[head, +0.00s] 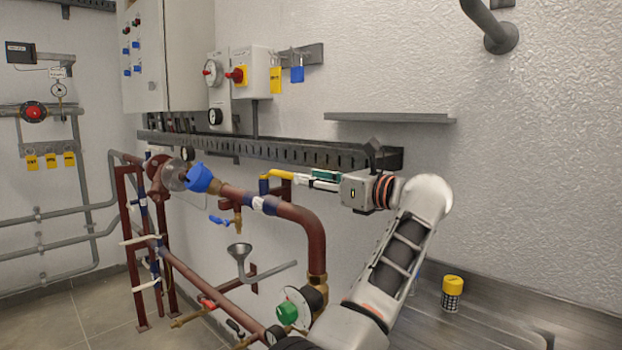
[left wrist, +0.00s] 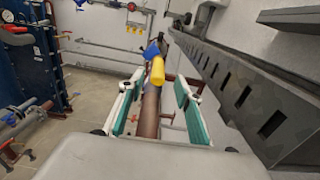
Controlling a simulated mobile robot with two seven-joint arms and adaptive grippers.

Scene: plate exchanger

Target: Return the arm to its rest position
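My left arm (head: 395,260) reaches up from the bottom of the head view and bends left toward the wall. Its gripper (head: 314,179) points left, at the height of the red-brown pipe bend. In the left wrist view the gripper (left wrist: 158,88) is open, with its two green-padded fingers wide apart and nothing held. My right gripper is not in view.
A slotted cable tray (head: 260,150) runs along the wall close behind the gripper; it is large at right in the left wrist view (left wrist: 240,95). A grey shelf (head: 390,118) is above. Red-brown pipes (head: 317,235) stand below left. A yellow-capped container (head: 452,293) stands on the metal counter.

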